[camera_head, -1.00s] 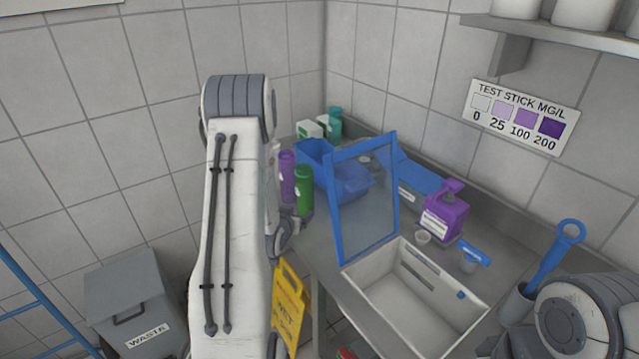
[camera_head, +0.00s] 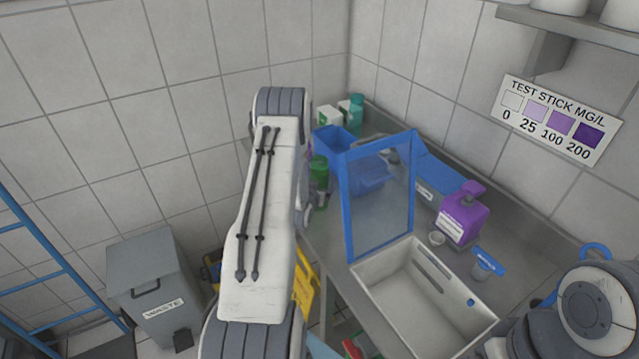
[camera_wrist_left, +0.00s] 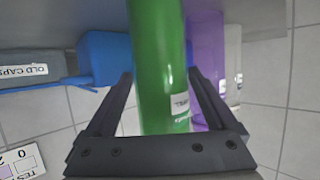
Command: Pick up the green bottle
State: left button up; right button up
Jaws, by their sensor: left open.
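The green bottle (camera_head: 319,172) stands at the left end of the metal counter, partly hidden by my left arm in the head view. In the left wrist view the green bottle (camera_wrist_left: 158,60) is large and lies between the two dark fingers of my left gripper (camera_wrist_left: 161,76). The fingers are apart, with a gap showing beside the bottle on at least the left side. The left gripper is mostly hidden behind my arm in the head view. My right arm shows at the lower right, but its gripper is out of sight.
A purple bottle (camera_wrist_left: 206,55) stands close beside the green one. A blue bin (camera_head: 333,140) and a blue-framed clear panel (camera_head: 347,215) are to its right. A white tray (camera_head: 372,286), a purple pump bottle (camera_head: 463,214) and a waste bin (camera_head: 150,285) are farther off.

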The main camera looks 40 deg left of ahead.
pick_arm(q)
jog(key=shift+p+x, duration=0.35)
jog(key=shift+x, duration=1.1)
jog(key=shift+r, duration=0.1)
pick_arm(e)
jog(key=shift+r, duration=0.7)
pick_arm(q)
jog(key=c, duration=1.1)
jog(key=shift+r, duration=0.1)
notch_tip(320, 180, up, 17)
jog(key=b, duration=0.4)
jog(key=shift+r+b, duration=0.25)
jog(key=shift+b, duration=0.1)
jog(key=shift+r, duration=0.2)
pick_arm(e)
notch_tip(320, 180, down, 5)
jog(key=shift+s+r, duration=0.1)
jog(key=shift+r, duration=0.05)
